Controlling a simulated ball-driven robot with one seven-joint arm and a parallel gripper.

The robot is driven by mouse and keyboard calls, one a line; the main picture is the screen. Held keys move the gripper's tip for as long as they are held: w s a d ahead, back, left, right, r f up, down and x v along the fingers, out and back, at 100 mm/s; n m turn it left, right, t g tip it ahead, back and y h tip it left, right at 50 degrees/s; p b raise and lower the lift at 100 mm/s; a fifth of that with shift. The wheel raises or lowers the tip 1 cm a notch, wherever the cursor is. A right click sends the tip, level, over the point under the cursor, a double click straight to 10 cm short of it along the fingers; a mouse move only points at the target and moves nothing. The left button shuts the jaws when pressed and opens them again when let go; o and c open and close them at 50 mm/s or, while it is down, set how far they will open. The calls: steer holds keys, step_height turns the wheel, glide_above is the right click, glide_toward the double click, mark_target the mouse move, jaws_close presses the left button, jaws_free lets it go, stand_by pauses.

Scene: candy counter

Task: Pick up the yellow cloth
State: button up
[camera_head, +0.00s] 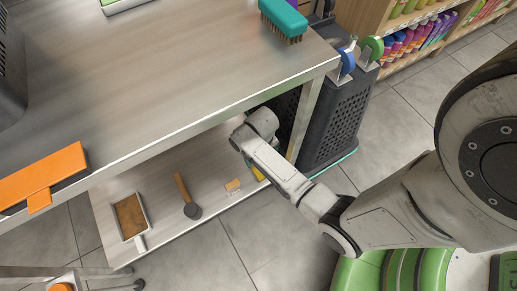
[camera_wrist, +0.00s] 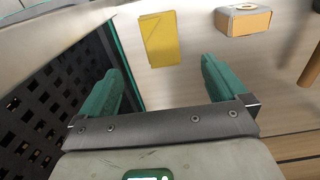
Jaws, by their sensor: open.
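The yellow cloth (camera_wrist: 160,40) lies flat on the lower shelf in the wrist view, a folded rectangle ahead of my gripper. In the head view only a small yellow part of the cloth (camera_head: 258,173) shows beside my arm. My gripper (camera_wrist: 167,78) is open, with its two green fingers apart and nothing between them. The cloth is beyond the fingertips, roughly in line with the gap. In the head view the fingers are hidden behind my wrist and the table edge.
An orange-and-white block (camera_wrist: 243,20) sits right of the cloth. A mallet (camera_head: 190,207) and a framed tray (camera_head: 131,217) lie further left on the lower shelf (camera_head: 165,170). A dark perforated bin (camera_head: 336,118) stands close beside the shelf. The steel tabletop (camera_head: 150,80) overhangs it.

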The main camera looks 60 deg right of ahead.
steer(key=f+b, duration=0.1)
steer(key=f, duration=0.1)
steer(key=f+b, duration=0.2)
steer(key=f, duration=0.1)
steer(key=shift+w+d+f, duration=0.25)
steer(key=shift+d+f, duration=0.1)
steer(key=f+b, duration=0.2)
steer(key=f, duration=0.1)
steer(key=f+b, duration=0.2)
steer(key=shift+a+f, duration=0.1)
steer(key=shift+a, duration=0.15)
steer(key=shift+c, duration=0.2)
steer(key=c, duration=1.1)
step_height(320, 180, up, 10)
steer(key=p, duration=0.6)
